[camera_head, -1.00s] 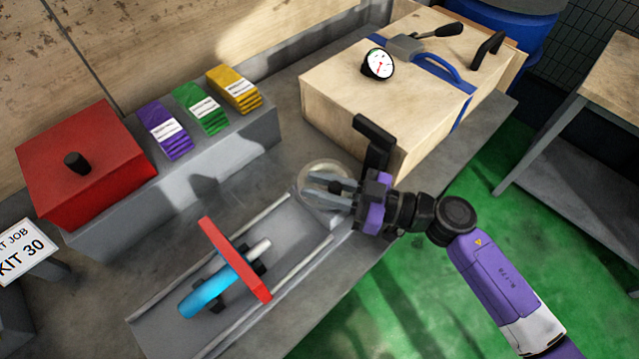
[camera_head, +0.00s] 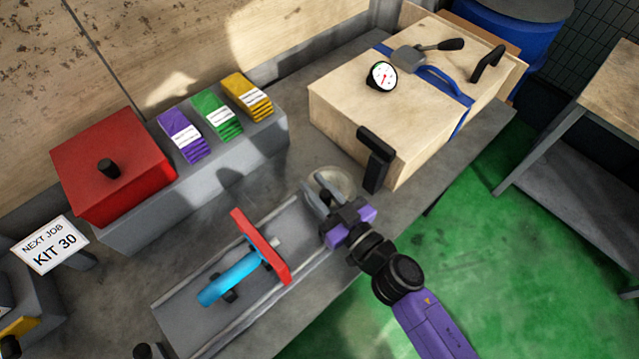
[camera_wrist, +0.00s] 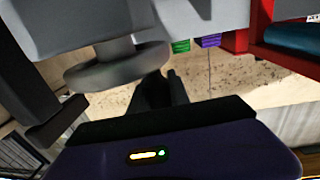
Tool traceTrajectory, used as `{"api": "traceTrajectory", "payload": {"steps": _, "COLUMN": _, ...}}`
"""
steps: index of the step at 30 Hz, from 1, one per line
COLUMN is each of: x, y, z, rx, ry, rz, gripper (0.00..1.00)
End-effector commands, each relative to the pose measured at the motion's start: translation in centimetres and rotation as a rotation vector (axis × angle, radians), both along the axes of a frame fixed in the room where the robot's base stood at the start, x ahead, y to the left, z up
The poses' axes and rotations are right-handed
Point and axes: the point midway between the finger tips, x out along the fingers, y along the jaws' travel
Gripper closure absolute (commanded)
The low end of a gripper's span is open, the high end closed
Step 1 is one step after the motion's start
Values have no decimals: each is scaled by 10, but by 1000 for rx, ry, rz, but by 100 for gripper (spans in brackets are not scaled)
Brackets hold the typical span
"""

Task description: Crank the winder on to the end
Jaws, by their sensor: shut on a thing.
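The winder is a pale grey round handwheel (camera_head: 345,179) at the right end of the grey slide bed (camera_head: 190,318). My gripper (camera_head: 318,190) reaches up to it from the lower right, its fingers over the wheel's near left side. The fingers are shut on the winder's handle, which is mostly hidden between them. In the wrist view the wheel (camera_wrist: 108,75) shows as a grey disc left of my dark fingers (camera_wrist: 164,85).
A red box (camera_head: 125,180) and coloured packs (camera_head: 215,118) sit at the back left. Green floor (camera_head: 470,220) is open at the right.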

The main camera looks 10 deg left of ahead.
Motion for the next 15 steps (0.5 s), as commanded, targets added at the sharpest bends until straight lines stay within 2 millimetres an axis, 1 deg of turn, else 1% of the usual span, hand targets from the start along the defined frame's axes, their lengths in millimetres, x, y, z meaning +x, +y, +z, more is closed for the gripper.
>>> {"api": "traceTrajectory", "payload": {"steps": 3, "x": 3, "y": 1, "z": 0, "rx": 8, "ry": -3, "rz": -66, "gripper": 100}}
{"api": "traceTrajectory", "payload": {"steps": 15, "x": 8, "y": 4, "z": -2, "rx": 10, "ry": -4, "rz": -224, "gripper": 100}}
